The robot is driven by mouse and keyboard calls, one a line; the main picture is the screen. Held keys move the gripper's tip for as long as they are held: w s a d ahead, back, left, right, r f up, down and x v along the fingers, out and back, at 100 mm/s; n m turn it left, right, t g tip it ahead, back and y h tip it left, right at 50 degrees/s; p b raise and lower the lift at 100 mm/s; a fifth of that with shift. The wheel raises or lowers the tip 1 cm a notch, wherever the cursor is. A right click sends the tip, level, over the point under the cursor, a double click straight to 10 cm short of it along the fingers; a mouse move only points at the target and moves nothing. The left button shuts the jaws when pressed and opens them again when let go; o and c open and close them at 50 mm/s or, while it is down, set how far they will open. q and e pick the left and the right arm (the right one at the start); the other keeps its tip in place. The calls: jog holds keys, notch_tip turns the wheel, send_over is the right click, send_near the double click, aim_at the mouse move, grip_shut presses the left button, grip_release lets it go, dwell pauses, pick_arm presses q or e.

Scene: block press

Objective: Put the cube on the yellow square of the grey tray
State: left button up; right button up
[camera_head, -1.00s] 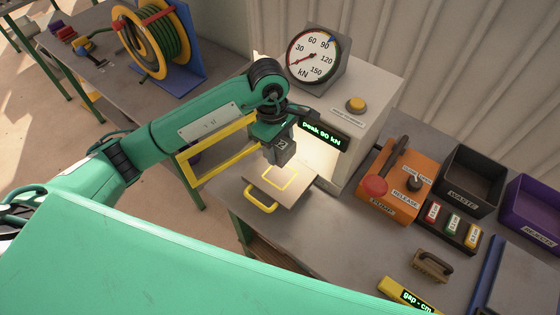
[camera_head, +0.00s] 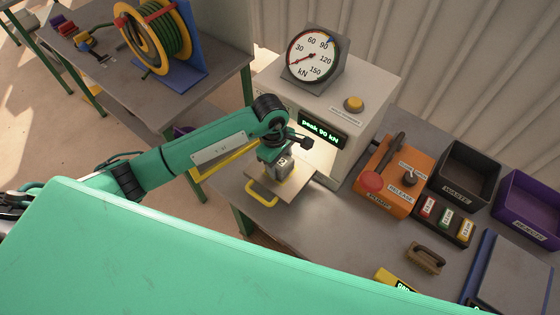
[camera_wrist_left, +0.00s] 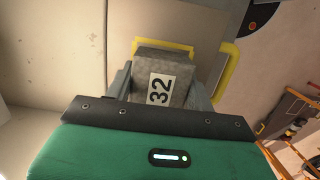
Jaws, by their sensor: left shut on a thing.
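The grey cube (camera_head: 282,162) bears a white label, which reads 32 in the left wrist view (camera_wrist_left: 162,88). My left gripper (camera_head: 277,173) is shut on it, with one finger on each side. It holds the cube low over the grey tray (camera_head: 297,191), roughly upright. I cannot tell whether the cube's base touches the tray. The yellow square is mostly hidden under the cube and fingers; a yellow edge (camera_wrist_left: 165,44) shows beyond the cube in the wrist view. The tray's yellow handle (camera_head: 261,199) is at its near-left edge. My right gripper is out of view.
The press (camera_head: 345,110) stands just behind the tray, its display reading peak 90 kN. A yellow bar frame (camera_head: 208,167) is partly behind my left arm. An orange control box (camera_head: 393,185), waste bin (camera_head: 470,170) and purple bin (camera_head: 528,208) stand to the right.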

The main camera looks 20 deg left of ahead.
pick_arm(q)
jog(key=o, duration=0.8)
jog(key=shift+f, duration=0.15)
jog(key=o, duration=0.5)
jog(key=shift+c, duration=0.2)
jog(key=shift+r, duration=0.3)
jog(key=r+b, duration=0.1)
jog(key=r, duration=0.2)
jog(key=a+r+b, duration=0.1)
jog(key=r+b, duration=0.1)
jog(key=r, duration=0.2)
jog(key=r+b, duration=0.2)
jog(key=r, duration=0.1)
jog(key=shift+w+a+r, duration=0.3)
jog(key=shift+r, duration=0.55)
